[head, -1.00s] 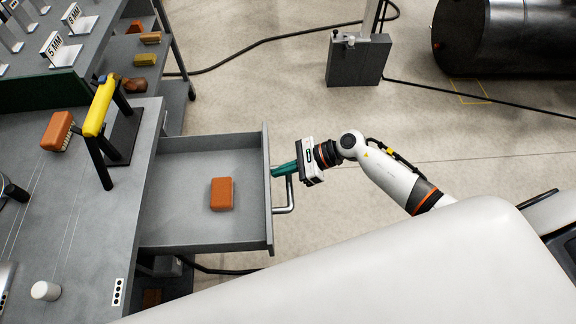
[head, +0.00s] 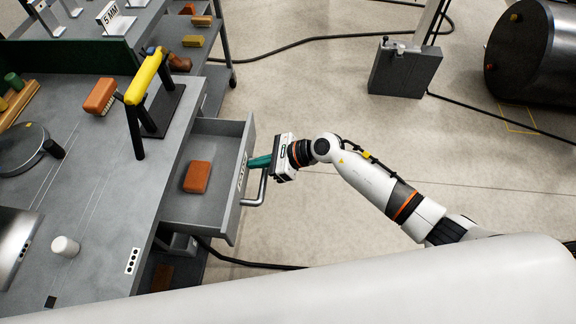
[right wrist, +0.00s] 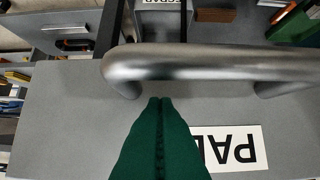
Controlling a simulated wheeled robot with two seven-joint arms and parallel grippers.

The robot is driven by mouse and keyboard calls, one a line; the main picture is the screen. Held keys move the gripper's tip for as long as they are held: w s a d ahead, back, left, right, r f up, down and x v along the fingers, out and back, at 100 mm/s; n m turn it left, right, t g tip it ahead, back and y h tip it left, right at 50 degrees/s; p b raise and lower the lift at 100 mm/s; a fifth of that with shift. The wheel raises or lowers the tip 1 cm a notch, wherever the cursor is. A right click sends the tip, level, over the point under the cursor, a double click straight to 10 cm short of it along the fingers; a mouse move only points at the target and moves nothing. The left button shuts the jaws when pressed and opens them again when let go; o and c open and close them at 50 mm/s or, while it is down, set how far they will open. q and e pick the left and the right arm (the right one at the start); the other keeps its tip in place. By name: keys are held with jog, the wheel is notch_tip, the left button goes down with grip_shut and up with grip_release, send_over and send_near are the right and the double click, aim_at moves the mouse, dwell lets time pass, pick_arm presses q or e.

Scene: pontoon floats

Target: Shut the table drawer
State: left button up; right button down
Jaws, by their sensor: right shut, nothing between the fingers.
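The grey table drawer (head: 207,209) stands partly out from the grey table (head: 95,215). An orange-brown block (head: 197,177) lies inside it. The drawer's metal bar handle (head: 261,188) is on its front; it also shows large in the right wrist view (right wrist: 210,62). My right gripper (head: 252,162) is shut and empty, its green fingers at the drawer front beside the handle. In the right wrist view the fingertips (right wrist: 160,102) point at the front panel next to the bar, close to a label; whether they touch is unclear. My left gripper is not in view.
On the table are a yellow-handled stand (head: 143,80), an orange brush (head: 101,96) and a white cylinder (head: 65,246). A grey shelf with small blocks stands behind. A grey box (head: 404,70) and black tank (head: 518,50) stand on the floor, with cables.

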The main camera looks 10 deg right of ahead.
aim_at(203, 163)
jog(key=w+a+b, duration=0.1)
jog(key=a, duration=0.3)
jog(key=w+a+b, duration=0.1)
jog(key=a, duration=0.4)
jog(key=w+a+b, duration=0.1)
jog(key=w+a, duration=0.1)
jog(key=a, duration=0.2)
jog(key=shift+a, duration=0.6)
jog(key=shift+r, duration=0.1)
jog(key=shift+a+r, duration=0.15)
